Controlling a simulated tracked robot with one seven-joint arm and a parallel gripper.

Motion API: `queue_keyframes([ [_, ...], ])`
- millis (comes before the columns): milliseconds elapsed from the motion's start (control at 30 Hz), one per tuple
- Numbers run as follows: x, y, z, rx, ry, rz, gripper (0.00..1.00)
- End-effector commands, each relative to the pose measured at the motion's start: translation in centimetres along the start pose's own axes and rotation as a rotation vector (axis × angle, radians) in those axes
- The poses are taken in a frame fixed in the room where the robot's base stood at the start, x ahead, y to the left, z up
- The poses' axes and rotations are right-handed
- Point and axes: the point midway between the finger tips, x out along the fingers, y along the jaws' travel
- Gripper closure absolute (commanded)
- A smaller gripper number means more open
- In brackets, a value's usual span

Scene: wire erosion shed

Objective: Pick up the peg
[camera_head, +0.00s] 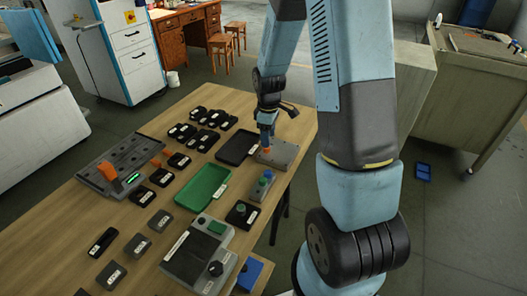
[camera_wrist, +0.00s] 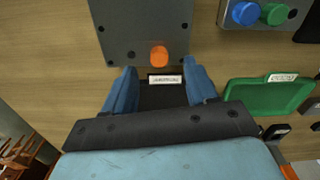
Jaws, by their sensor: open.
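An orange peg (camera_wrist: 158,56) stands at the near edge of a grey plate (camera_wrist: 143,22) with dark holes in its corners. In the head view the peg (camera_head: 266,150) shows just below my gripper (camera_head: 267,137), on the grey block (camera_head: 281,155) at the table's far right. In the wrist view my gripper (camera_wrist: 160,82) is open, its two blue fingers apart. The peg appears just beyond the fingertips, between their lines, and nothing is held. I cannot tell the exact height of the fingers above it.
A black tray (camera_head: 234,149) lies left of the block, a green tray (camera_head: 199,190) nearer. A box with green and blue knobs (camera_head: 258,191) stands close by. A slotted grey board (camera_head: 125,158) with an orange upright piece (camera_head: 107,170) is at left. Bare wood (camera_head: 62,232) shows front left.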

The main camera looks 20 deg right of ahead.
Motion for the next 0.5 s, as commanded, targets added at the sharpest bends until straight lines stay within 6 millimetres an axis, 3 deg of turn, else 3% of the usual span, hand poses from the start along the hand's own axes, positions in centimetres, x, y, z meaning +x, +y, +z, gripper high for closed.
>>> queue_keyframes([
  [300,3.7,0.2,-0.5,-0.001,-0.002,-0.004,0.43],
  [500,4.9,0.2,-0.5,-0.001,-0.001,-0.001,0.43],
])
